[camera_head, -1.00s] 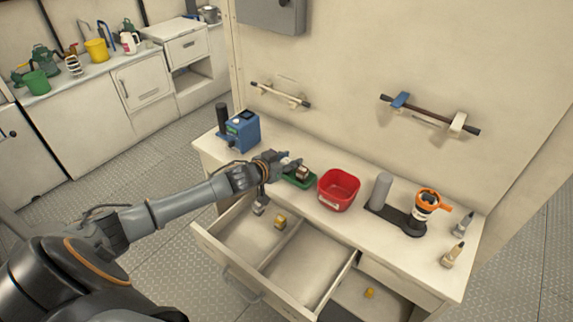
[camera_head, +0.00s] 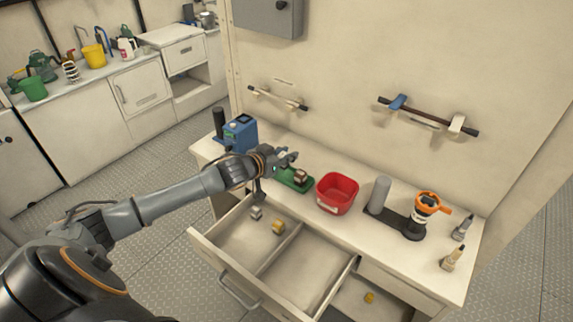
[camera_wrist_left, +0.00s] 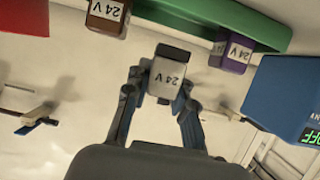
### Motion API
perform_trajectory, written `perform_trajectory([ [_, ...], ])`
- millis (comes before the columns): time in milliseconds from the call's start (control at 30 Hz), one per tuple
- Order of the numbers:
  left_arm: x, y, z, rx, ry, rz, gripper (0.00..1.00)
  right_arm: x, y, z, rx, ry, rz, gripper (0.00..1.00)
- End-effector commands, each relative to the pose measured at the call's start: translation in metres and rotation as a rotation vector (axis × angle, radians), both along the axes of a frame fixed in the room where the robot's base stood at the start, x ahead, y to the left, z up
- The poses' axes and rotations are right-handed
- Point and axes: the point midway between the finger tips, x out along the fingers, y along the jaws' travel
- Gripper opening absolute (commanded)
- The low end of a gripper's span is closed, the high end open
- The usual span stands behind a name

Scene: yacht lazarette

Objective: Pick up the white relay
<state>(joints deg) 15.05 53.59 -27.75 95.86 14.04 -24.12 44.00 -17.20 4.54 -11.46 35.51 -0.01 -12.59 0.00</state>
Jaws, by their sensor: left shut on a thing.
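The white relay (camera_wrist_left: 169,76), with a dark cap and a "24 V" label, sits between the two fingers in the left wrist view. My left gripper (camera_head: 288,158) is shut on it and holds it off the tray. In the head view the gripper is above the back of the green tray (camera_head: 296,184), and the relay is hard to make out. A brown relay (camera_wrist_left: 107,17) and a purple relay (camera_wrist_left: 233,52) are on the tray, either side of the white one in the wrist view. My right gripper is not in view.
A red bin (camera_head: 322,200) stands right of the tray, and a blue instrument (camera_head: 240,134) stands left. An open drawer (camera_head: 268,291) below holds a grey piece (camera_head: 255,212) and a yellow piece (camera_head: 278,227). A grey cylinder on a dark base (camera_head: 379,195) stands farther right.

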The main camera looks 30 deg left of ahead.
Motion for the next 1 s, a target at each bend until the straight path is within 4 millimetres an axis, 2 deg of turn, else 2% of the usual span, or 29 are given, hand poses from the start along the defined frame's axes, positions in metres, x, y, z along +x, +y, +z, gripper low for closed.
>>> perform_trajectory([
  [233, -0.051, -0.005, 0.053, 0.008, 0.005, -0.007, 0.00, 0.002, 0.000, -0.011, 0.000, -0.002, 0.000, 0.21],
  [267, -0.058, -0.005, 0.051, 0.006, 0.011, -0.004, 0.00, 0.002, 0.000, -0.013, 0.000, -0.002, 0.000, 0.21],
  [400, -0.084, -0.006, 0.063, 0.004, 0.011, -0.002, 0.00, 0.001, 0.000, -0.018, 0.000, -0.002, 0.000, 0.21],
  [600, -0.109, -0.009, 0.076, 0.001, 0.009, -0.002, 0.00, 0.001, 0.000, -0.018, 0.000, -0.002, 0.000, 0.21],
  [800, -0.126, -0.010, 0.085, -0.002, 0.008, -0.001, 0.00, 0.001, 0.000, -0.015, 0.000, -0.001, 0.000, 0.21],
  [1000, -0.134, -0.011, 0.090, 0.000, 0.006, -0.001, 0.00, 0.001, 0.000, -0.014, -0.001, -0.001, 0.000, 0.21],
])
